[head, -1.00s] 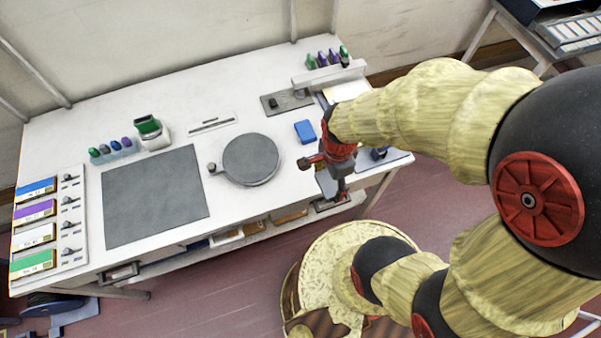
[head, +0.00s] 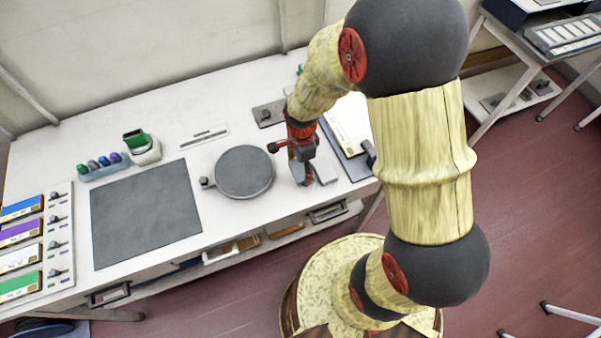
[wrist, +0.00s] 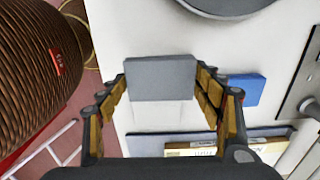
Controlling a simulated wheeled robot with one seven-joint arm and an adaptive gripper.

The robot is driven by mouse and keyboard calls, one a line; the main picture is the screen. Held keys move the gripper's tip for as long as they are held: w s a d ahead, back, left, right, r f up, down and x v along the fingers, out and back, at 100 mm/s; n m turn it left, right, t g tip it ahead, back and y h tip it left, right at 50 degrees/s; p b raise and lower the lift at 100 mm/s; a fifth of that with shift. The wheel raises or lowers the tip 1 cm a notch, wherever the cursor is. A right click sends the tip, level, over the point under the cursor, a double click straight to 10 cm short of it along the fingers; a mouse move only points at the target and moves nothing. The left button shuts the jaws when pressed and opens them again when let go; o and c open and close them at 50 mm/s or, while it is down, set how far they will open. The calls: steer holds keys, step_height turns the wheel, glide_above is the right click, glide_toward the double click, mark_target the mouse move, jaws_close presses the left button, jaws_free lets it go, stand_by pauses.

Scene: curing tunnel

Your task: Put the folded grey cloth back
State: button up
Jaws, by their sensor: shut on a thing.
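The folded grey cloth (wrist: 162,77) is a flat grey block between the fingers of my gripper (wrist: 161,88) in the wrist view. The fingers close on its left and right sides. In the head view my gripper (head: 303,176) points down low at the front right of the white table, just right of the round grey disc. There my gripper mostly covers the cloth. I cannot tell whether the cloth touches the tabletop. A faint pale rectangle shows on the white surface just below the cloth in the wrist view.
A blue block (wrist: 245,89) lies right of the fingers in the wrist view. The round disc (head: 244,171) and a dark grey mat (head: 146,213) lie to the left. A dark board with a folder (head: 345,138) lies to the right. The table's front edge is close.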

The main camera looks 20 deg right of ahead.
mark_target(301, 173)
steer(key=shift+w+f, duration=0.25)
steer(key=shift+f, duration=0.3)
steer(key=shift+f+b, duration=0.5)
steer(key=shift+f, duration=0.8)
steer(key=shift+f, duration=0.2)
steer(key=o, duration=1.1)
steer(key=shift+r, duration=0.1)
